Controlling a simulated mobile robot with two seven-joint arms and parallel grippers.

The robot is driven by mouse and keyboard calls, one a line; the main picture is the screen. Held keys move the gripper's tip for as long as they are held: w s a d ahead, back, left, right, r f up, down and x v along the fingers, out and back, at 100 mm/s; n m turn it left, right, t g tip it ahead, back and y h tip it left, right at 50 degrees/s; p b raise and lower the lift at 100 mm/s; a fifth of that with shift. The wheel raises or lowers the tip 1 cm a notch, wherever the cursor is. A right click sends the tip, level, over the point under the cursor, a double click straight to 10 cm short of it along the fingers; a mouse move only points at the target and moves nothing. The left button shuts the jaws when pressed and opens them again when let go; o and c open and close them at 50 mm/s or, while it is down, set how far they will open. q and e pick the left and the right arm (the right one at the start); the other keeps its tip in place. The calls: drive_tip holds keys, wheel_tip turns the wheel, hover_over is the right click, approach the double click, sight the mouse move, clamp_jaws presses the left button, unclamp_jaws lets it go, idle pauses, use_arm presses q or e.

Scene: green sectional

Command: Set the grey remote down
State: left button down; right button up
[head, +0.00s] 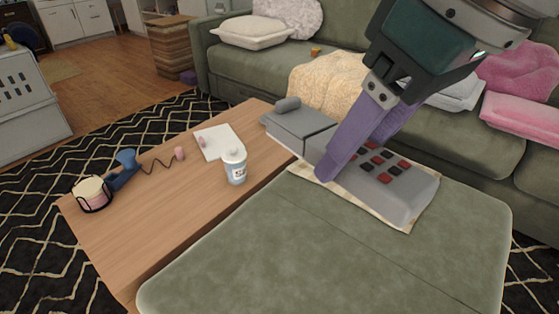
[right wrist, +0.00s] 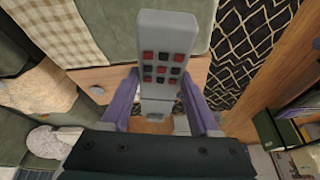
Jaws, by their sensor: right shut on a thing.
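The grey remote (head: 395,185) has red and black buttons and shows large in the head view, in front of the green ottoman and a beige cloth. My right gripper (head: 325,175) has purple fingers and is shut on it; the far finger is partly hidden. My left gripper is not in view.
The green ottoman (head: 330,250) has wide free room in front. A green sofa (head: 240,80) stands behind.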

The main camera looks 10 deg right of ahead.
drive_tip(key=f+n+b, duration=0.1)
drive_tip(key=f+b, duration=0.5)
drive_tip(key=f, duration=0.5)
drive_tip(key=f+b, duration=0.7)
drive_tip(key=f, duration=0.5)
drive_tip(key=a+f+n+b, duration=0.1)
drive_tip(key=f+b, duration=0.6)
drive_tip(key=f, duration=0.5)
drive_tip(key=shift+s+a+f+n+y, duration=0.1)
drive_tip(key=shift+s+f+n+y, duration=0.1)
drive_tip(key=shift+s+n+y, duration=0.1)
wheel_tip(320, 180, down, 4)
drive_tip(key=b, duration=0.3)
drive_tip(key=shift+f, duration=0.15)
drive_tip(key=o, duration=1.5)
drive_tip(key=shift+c, duration=0.2)
